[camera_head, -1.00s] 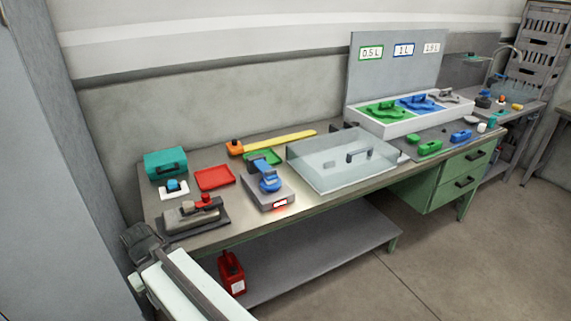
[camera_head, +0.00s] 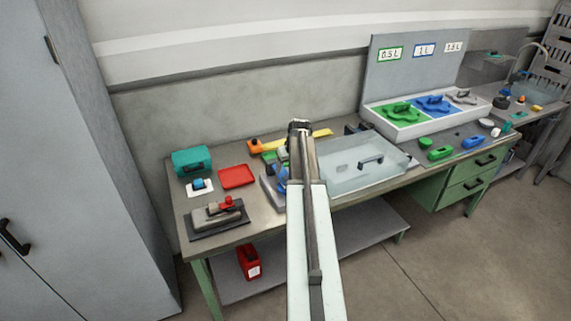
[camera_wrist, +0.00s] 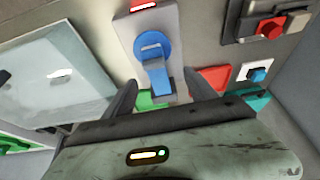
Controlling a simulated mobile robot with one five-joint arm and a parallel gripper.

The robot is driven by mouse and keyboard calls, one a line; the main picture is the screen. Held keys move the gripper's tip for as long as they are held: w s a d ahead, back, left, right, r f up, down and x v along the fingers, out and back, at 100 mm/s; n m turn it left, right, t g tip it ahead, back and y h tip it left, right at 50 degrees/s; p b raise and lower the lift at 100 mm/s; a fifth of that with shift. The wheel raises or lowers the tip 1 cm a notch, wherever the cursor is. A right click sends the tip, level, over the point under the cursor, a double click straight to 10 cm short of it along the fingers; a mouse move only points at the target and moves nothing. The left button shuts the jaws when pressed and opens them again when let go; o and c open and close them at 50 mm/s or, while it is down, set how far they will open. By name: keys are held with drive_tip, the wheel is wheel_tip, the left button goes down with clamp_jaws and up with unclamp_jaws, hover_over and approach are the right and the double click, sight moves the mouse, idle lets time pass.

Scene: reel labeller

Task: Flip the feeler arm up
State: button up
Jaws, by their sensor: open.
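The grey labeller (camera_wrist: 172,22) shows in the wrist view with a round blue disc (camera_wrist: 150,42) and a blue arm (camera_wrist: 157,78) reaching from it; this blue arm looks like the feeler arm. A red-lit display (camera_wrist: 143,4) is at the labeller's edge. My gripper (camera_wrist: 160,82) is open, its two dark fingers at either side of the blue arm in the picture, with nothing held. I cannot tell the gap in height.
A clear-lidded box (camera_head: 350,175) stands right of the labeller. A red tray (camera_head: 237,177), a teal case (camera_head: 193,160) and a grey device with a red knob (camera_head: 215,214) are to the left. An orange-ended yellow strip (camera_head: 320,133) lies behind. A tall cabinet (camera_head: 95,150) is far left.

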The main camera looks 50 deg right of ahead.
sight(287, 176)
drive_tip(key=b+x, duration=0.5)
drive_tip(key=d+b+x, duration=0.1)
drive_tip(key=b+x, duration=0.1)
drive_tip(key=x, duration=0.1)
drive_tip(key=shift+s+b, duration=0.25)
drive_tip(key=shift+b, duration=0.1)
drive_tip(key=shift+r, duration=0.15)
